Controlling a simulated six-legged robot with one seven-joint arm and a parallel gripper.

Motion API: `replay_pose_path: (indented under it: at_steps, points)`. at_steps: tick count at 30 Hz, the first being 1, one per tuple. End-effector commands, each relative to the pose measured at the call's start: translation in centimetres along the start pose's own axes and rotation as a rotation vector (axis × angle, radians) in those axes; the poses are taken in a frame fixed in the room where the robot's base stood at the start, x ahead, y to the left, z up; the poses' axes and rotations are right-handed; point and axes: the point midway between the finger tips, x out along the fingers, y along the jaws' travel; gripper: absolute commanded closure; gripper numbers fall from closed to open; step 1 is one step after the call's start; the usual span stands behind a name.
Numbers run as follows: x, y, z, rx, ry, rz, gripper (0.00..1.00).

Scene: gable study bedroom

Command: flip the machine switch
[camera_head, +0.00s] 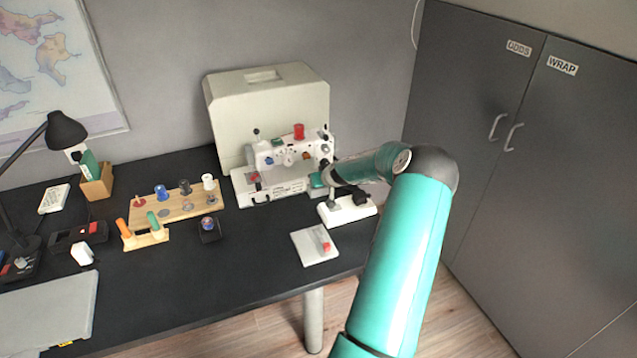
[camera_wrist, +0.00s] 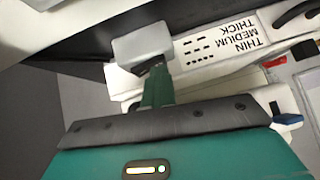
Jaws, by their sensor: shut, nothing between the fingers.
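The white sewing machine (camera_head: 285,160) stands at the back of the dark desk, in front of its pale cover. My arm reaches in from the right, and my gripper (camera_head: 322,178) is at the machine's right end. In the wrist view, my gripper (camera_wrist: 145,45) is shut and empty, its pale tip close to a white panel (camera_wrist: 215,50) printed THIN, MEDIUM, THICK. I cannot tell whether it touches. A small red part (camera_wrist: 272,61) shows beside that panel. I cannot identify the machine switch for certain; my arm hides part of the machine's right end.
A white foot-like block (camera_head: 345,208) and a white plate with a red part (camera_head: 308,248) lie right of centre. A wooden spool rack (camera_head: 180,207), a desk lamp (camera_head: 66,130) and small items fill the left. Dark cupboards (camera_head: 555,180) stand at right. The front-middle desk is clear.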

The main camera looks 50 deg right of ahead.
Motion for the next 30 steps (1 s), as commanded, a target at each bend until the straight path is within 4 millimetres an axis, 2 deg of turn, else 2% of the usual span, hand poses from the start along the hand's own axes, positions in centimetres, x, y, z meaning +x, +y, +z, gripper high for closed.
replay_pose_path:
  at_steps: [8,20,30]
  points:
    - [-0.3,1.4,-0.1,0.002,-0.001,0.004,1.0]
    - [-0.4,1.3,-0.4,0.0,0.0,0.003,1.0]
    - [-1.5,-0.1,-2.9,-0.005,0.0,0.001,1.0]
